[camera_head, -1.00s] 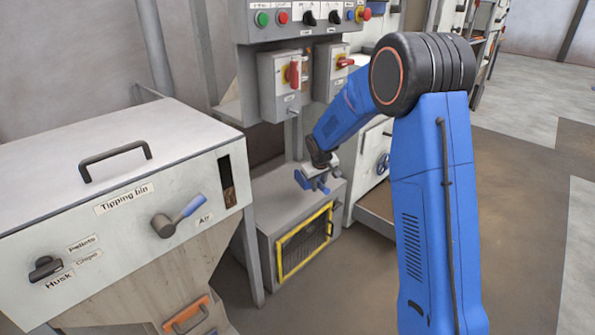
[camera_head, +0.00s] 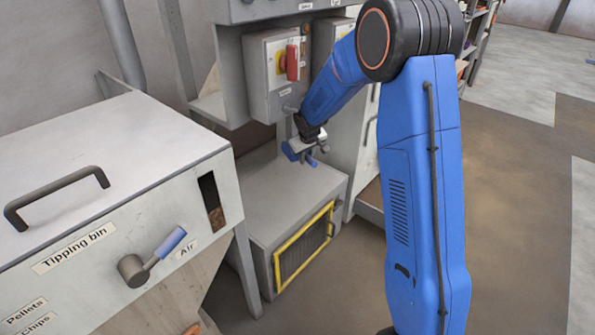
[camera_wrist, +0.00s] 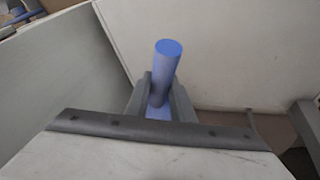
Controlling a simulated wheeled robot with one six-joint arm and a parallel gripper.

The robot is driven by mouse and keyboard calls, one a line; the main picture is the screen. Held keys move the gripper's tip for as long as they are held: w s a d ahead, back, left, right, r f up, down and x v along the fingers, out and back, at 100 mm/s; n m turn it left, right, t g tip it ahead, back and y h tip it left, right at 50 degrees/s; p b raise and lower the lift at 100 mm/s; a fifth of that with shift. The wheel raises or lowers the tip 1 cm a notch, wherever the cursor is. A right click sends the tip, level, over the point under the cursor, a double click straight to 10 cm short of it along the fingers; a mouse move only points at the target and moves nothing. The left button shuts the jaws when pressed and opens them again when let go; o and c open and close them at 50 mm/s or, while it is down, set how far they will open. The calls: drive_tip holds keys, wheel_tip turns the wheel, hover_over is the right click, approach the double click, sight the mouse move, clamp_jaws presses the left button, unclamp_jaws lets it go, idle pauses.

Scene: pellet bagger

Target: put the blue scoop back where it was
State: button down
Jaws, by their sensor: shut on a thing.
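My gripper (camera_head: 308,151) is shut on the blue scoop (camera_head: 290,150) and holds it above the grey box with the yellow-framed front. In the wrist view the scoop's round blue handle (camera_wrist: 168,70) stands up between the two grey fingers (camera_wrist: 160,98). The rest of the scoop is mostly hidden behind the gripper and its mount. I cannot tell from these frames which spot the scoop came from.
The grey box (camera_head: 275,200) has a bare top beneath my gripper. The tipping bin (camera_head: 100,150), with its lever (camera_head: 152,258), stands at the left. Switch boxes (camera_head: 272,80) hang above and behind. Open floor (camera_head: 520,200) lies at the right.

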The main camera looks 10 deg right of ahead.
wheel_tip(320, 180, down, 9)
drive_tip(key=shift+f, duration=0.2)
idle(0.3)
drive_tip(key=shift+f, duration=0.15)
drive_tip(key=c, duration=1.5)
unclamp_jaws()
drive_tip(key=shift+c, duration=0.2)
